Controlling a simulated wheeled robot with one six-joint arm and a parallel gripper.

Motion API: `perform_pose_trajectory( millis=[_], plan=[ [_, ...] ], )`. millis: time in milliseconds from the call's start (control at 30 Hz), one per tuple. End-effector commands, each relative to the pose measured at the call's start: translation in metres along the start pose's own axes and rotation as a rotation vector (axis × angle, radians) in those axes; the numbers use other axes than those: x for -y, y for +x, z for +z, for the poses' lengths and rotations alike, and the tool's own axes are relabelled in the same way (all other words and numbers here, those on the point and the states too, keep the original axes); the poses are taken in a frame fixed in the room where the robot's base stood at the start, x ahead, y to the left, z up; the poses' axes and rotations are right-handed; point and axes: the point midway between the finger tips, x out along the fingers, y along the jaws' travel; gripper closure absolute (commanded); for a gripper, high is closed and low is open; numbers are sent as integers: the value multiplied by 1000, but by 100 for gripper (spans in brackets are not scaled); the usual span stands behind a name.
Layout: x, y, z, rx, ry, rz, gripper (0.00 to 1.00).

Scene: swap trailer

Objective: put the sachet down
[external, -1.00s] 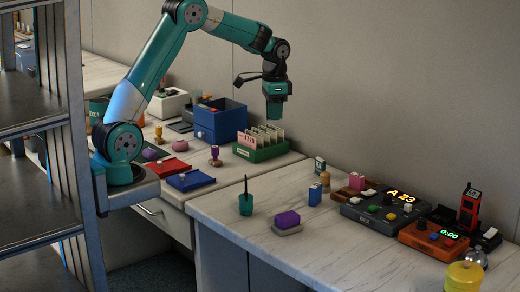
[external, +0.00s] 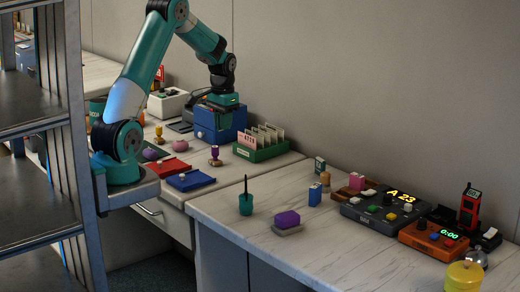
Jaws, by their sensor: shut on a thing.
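My gripper (external: 222,103) is at the end of the teal arm, pointing down over the open top of the blue box (external: 207,126) at the back of the counter. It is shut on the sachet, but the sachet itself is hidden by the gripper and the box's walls. I cannot tell whether it touches the inside of the box.
A green card file (external: 262,147) stands just right of the blue box. A white box (external: 168,103) is behind it to the left. Red (external: 168,166) and blue (external: 190,181) trays lie in front. The right counter has clear room around the purple-topped block (external: 287,221).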

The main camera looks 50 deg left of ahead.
Motion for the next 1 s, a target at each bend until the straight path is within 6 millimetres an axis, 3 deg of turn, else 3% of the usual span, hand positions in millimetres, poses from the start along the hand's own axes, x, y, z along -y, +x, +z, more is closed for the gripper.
perform_pose_trajectory(
  millis=[100,300,567,800,1000],
  plan=[
    [0,37,1,5,1,2,100],
    [0,80,0,3,1,1,100],
    [0,102,0,0,1,0,100],
    [0,136,0,1,1,0,100],
    [0,137,0,-1,1,0,100]
  ],
)
